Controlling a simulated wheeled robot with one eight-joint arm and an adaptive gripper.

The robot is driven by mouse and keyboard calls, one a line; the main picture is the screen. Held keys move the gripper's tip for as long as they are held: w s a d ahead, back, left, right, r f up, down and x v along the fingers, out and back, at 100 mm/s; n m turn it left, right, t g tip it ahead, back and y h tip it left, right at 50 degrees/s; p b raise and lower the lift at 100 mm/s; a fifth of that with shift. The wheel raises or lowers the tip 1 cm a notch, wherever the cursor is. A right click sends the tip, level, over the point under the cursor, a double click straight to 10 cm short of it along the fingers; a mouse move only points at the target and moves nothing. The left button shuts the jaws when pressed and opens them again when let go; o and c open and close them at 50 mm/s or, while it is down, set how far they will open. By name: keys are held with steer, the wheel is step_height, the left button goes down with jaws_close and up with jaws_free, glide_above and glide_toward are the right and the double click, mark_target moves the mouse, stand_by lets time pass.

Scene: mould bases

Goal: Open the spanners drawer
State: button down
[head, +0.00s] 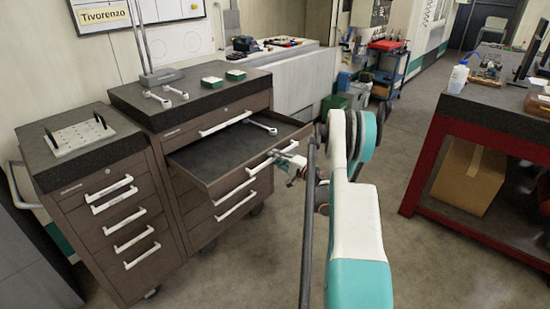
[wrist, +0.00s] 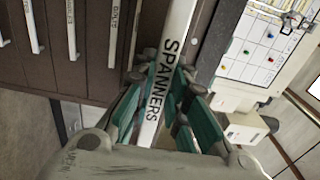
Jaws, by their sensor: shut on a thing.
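The spanners drawer (head: 205,160) stands pulled out of the taller brown cabinet, below a closed top drawer. A spanner (head: 260,127) lies on its dark liner towards the back. The drawer's white handle (wrist: 172,50), lettered SPANNERS, runs between my fingers in the wrist view. My gripper (head: 297,165) is at the front of the open drawer in the head view, partly hidden by my arm. In the wrist view my gripper (wrist: 160,100) has its green-sided fingers on both sides of the handle, shut on it.
Closed drawers with white handles (head: 236,206) lie below. A lower cabinet (head: 93,158) stands at the left. A red-framed bench (head: 480,137) is at the right. Grey floor between is clear.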

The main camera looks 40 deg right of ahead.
steer(key=c, duration=1.6)
jaws_free()
steer(key=shift+o, duration=0.2)
steer(key=s, duration=1.2)
steer(key=shift+d, duration=0.45)
